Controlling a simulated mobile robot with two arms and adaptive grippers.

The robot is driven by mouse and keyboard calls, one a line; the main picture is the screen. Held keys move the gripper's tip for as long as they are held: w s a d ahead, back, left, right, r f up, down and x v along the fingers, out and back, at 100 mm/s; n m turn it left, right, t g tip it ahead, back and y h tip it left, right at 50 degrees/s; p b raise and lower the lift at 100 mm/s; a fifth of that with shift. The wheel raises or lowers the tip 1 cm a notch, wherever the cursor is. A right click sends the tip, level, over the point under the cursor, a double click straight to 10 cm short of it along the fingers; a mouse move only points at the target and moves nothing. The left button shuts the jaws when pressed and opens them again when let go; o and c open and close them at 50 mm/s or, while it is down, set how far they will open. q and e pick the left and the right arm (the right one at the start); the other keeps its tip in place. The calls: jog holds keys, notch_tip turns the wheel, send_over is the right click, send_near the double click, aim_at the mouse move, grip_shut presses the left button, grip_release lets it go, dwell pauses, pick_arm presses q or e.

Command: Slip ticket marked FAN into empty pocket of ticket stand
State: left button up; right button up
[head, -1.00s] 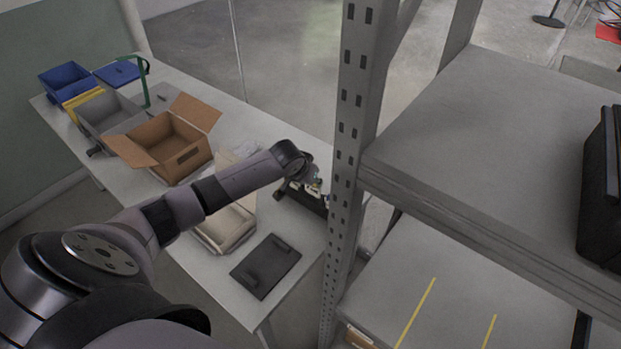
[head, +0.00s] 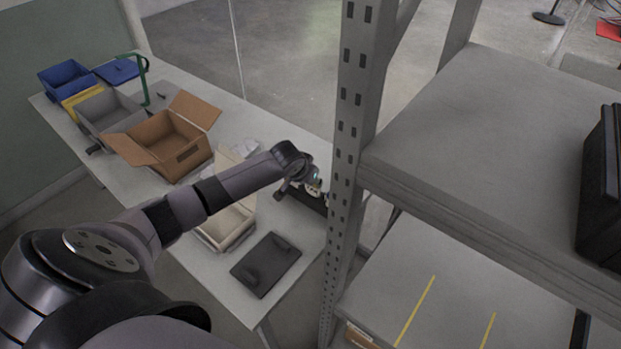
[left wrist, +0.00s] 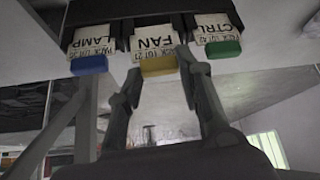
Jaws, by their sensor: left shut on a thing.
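The ticket marked FAN (left wrist: 153,45) is white with a yellow end, and in the left wrist view it lies between my left fingers. My left gripper (left wrist: 160,66) is shut on it near the yellow end. The ticket's far end meets the middle of the black ticket stand (left wrist: 115,25); how deep it sits is hidden. A LAMP ticket (left wrist: 92,40) with a blue end and a CTRL ticket (left wrist: 217,27) with a green end sit on either side. In the head view my left gripper (head: 316,186) is at the dark stand (head: 303,197), partly behind the shelf post. My right gripper is not in view.
The grey shelf post (head: 350,130) stands close to my left gripper. Blue, yellow and grey bins are farther back.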

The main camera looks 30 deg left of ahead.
pick_arm(q)
jog(key=shift+a+f, duration=0.1)
jog(key=shift+f, duration=0.4)
dwell(0.4)
jog(key=o, duration=0.8)
jog(key=shift+r, duration=0.1)
jog(key=shift+o, duration=0.2)
jog(key=shift+c, duration=0.6)
jog(key=shift+r, duration=0.1)
notch_tip(320, 180, up, 8)
jog(key=p, duration=0.8)
dwell(0.4)
